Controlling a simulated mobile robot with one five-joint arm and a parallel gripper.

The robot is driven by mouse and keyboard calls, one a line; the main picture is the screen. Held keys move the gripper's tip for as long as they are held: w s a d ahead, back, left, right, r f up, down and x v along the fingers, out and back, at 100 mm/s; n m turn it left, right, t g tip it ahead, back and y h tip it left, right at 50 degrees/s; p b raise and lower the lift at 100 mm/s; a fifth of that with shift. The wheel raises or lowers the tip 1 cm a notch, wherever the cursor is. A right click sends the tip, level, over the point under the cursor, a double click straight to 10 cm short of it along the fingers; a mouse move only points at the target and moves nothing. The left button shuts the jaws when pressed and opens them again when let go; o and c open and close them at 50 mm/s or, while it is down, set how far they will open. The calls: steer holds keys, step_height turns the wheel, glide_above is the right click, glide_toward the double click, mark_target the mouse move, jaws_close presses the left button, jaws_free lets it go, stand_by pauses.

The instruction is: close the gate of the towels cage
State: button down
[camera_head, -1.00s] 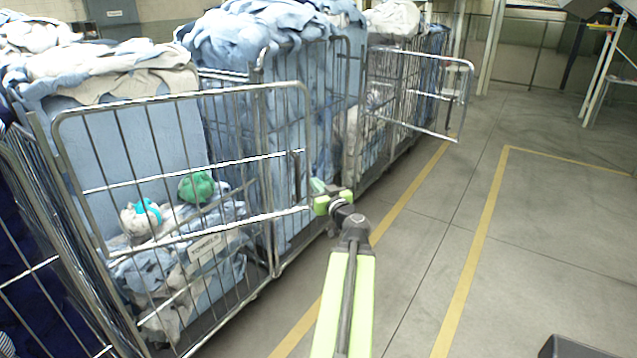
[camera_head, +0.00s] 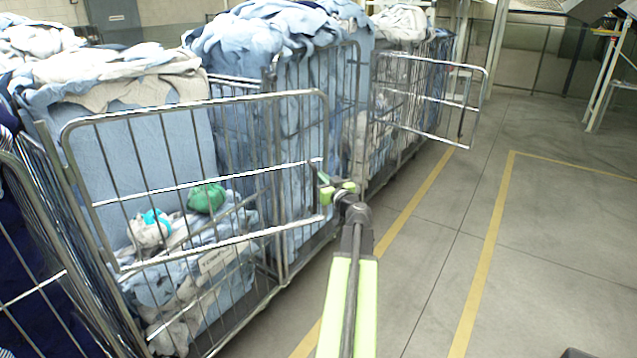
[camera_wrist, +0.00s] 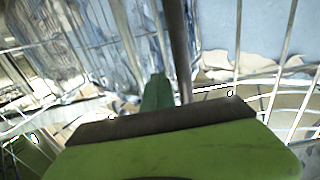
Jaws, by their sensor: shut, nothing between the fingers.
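My gripper (camera_head: 326,188) is shut and empty at that free edge, about halfway up. In the wrist view the green fingertips (camera_wrist: 158,92) point at wire bars, with a dark upright bar (camera_wrist: 180,50) just right of them. I cannot tell whether they touch the gate.
Light blue towels and a green bundle (camera_head: 207,198) lie inside the cage. Another filled cage (camera_head: 310,130) stands right behind, and a further one has its gate (camera_head: 430,98) swung out. The floor on the right (camera_head: 555,250), with yellow lines, is clear.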

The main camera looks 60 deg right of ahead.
steer(key=shift+w, duration=0.25)
